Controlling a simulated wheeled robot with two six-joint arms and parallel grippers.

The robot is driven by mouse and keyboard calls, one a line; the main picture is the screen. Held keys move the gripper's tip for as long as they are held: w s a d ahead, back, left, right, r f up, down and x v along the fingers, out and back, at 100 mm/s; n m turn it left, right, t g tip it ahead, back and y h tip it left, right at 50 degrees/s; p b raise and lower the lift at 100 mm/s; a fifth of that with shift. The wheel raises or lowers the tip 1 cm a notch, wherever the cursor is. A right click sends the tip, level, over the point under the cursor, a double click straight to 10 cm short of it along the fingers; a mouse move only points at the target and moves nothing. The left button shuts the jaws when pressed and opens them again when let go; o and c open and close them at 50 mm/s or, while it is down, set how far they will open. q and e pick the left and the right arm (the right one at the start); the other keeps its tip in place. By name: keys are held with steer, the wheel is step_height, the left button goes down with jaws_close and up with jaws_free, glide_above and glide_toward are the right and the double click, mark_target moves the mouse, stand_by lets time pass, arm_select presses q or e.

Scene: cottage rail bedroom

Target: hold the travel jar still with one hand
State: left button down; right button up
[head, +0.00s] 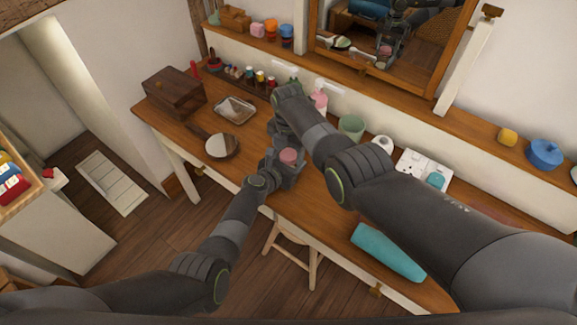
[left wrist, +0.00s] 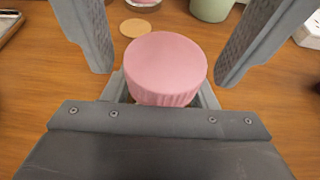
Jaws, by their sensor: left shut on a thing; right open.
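The travel jar shows as a round pink ribbed lid (head: 289,156); its body is hidden by my gripper. In the left wrist view the lid (left wrist: 166,68) sits upright between the two fingers. My left gripper (head: 286,168) is shut on the jar, over the front part of the wooden desk. My right gripper (head: 277,130) is open, just behind the jar in the head view, and appears empty. Its fingertips are hard to make out against the dark arm.
On the desk (head: 312,205) stand a pink bottle (head: 319,102), a green cup (head: 351,127) and a white tray (head: 412,162). A teal roll (head: 388,252) lies at the front right. A hand mirror (head: 222,146) and metal tray (head: 235,110) lie left. A cork disc (left wrist: 135,28) lies beyond the jar.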

steer(key=c, duration=1)
steer(key=shift+m, duration=1.7)
steer(key=o, duration=1.1)
steer(key=shift+r, duration=2.3)
